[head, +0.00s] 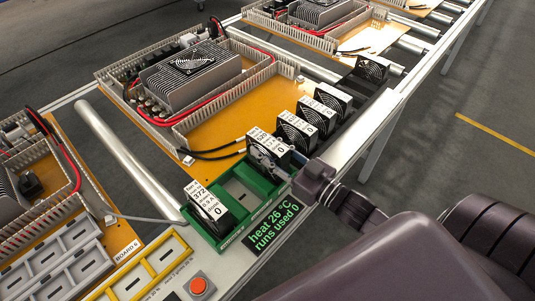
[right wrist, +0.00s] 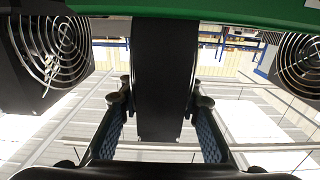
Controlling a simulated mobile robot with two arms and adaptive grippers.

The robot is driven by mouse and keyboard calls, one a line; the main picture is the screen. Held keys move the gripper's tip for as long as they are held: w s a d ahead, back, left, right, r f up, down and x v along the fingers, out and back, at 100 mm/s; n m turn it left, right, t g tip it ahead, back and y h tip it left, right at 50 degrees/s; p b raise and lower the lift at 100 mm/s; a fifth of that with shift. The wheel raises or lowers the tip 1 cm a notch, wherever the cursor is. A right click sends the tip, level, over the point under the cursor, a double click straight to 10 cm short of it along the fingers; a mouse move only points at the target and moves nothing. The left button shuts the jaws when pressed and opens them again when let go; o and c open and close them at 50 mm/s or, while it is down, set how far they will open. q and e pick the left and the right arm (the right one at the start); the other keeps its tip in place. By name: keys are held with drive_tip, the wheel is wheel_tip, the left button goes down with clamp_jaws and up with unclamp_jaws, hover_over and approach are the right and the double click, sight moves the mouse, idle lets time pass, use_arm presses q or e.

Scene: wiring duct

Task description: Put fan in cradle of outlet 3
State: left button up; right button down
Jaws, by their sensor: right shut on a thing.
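The green cradle tray (head: 233,241) stands at the near end of the orange board. One black fan with a white label (head: 207,208) stands in its left part, and an empty slot shows in its middle. Another labelled black fan (head: 264,157) is at the tray's far right end. My right gripper (head: 300,178) is beside that end and partly hidden by my arm. In the right wrist view, its fingers (right wrist: 165,120) are shut on a black fan (right wrist: 165,75), seen edge-on below a green edge (right wrist: 220,12). Whether the held fan is seated is unclear. Outlet numbers are not readable. My left gripper is not in view.
Two labelled fans (head: 297,133) (head: 325,108) stand along the board's right edge, with a dark fan (head: 372,69) farther back. A finned heatsink block (head: 192,75) sits behind. A display (head: 274,228) reads heat 26 °C, runs used 0. A red button (head: 198,287) is in front.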

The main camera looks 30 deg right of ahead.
drive_tip(key=shift+f, duration=1)
drive_tip(key=shift+f, duration=0.1)
drive_tip(key=c, duration=1.4)
unclamp_jaws()
drive_tip(key=shift+s+d, duration=0.2)
drive_tip(key=shift+s, duration=0.3)
drive_tip(key=b+v, duration=0.1)
drive_tip(key=v, duration=1)
